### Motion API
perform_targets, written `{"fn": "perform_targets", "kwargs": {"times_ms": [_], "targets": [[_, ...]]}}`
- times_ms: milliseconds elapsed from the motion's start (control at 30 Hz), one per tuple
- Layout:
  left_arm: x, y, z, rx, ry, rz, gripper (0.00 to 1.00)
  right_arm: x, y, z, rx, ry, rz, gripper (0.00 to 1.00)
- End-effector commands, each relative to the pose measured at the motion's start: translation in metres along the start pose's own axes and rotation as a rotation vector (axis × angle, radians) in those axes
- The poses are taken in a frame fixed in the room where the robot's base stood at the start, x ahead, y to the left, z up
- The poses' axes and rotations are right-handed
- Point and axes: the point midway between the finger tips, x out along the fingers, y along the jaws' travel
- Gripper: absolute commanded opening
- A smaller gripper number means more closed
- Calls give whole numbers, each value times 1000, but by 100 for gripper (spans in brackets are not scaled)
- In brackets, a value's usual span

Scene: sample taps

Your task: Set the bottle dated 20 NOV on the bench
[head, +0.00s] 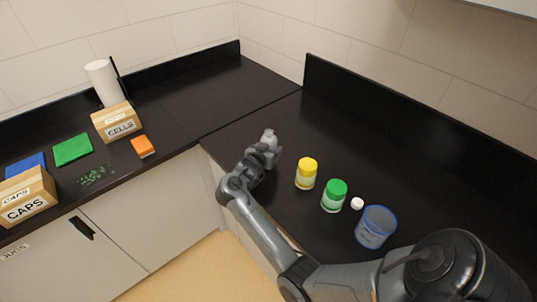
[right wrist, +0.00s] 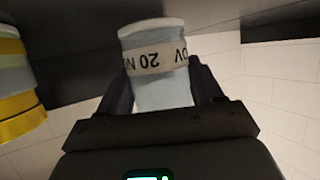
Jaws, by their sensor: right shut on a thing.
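A pale grey bottle (head: 269,138) is held in my right gripper (head: 262,153) at the left front part of the right-hand bench (head: 300,135). In the right wrist view the bottle (right wrist: 157,58) sits between the two fingers, and its label reads "20 NOV" upside down. The fingers of the right gripper (right wrist: 158,88) are closed on its sides. I cannot tell whether the bottle's base touches the bench or is just above it. My left gripper is not in view.
A yellow-lidded jar (head: 306,174), a green-lidded jar (head: 335,195), a small white cap (head: 357,203) and a blue-rimmed clear cup (head: 376,227) stand right of the gripper. Cardboard boxes (head: 117,122) and a paper roll (head: 104,83) are on the left bench. The back of the right bench is clear.

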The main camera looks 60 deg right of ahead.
Motion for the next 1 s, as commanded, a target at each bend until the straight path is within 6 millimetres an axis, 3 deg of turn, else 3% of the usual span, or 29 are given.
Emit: {"fn": "perform_targets", "kwargs": {"times_ms": [167,667,700,833,1000], "targets": [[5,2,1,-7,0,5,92,7,0,17,0,1,0,27],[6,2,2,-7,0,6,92,10,0,24,0,-1,0,27],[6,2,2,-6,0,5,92,10,0,23,0,-1,0,72],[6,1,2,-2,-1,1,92,9,0,23,0,-1,0,92],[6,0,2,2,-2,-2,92,9,0,23,0,0,0,92]]}}
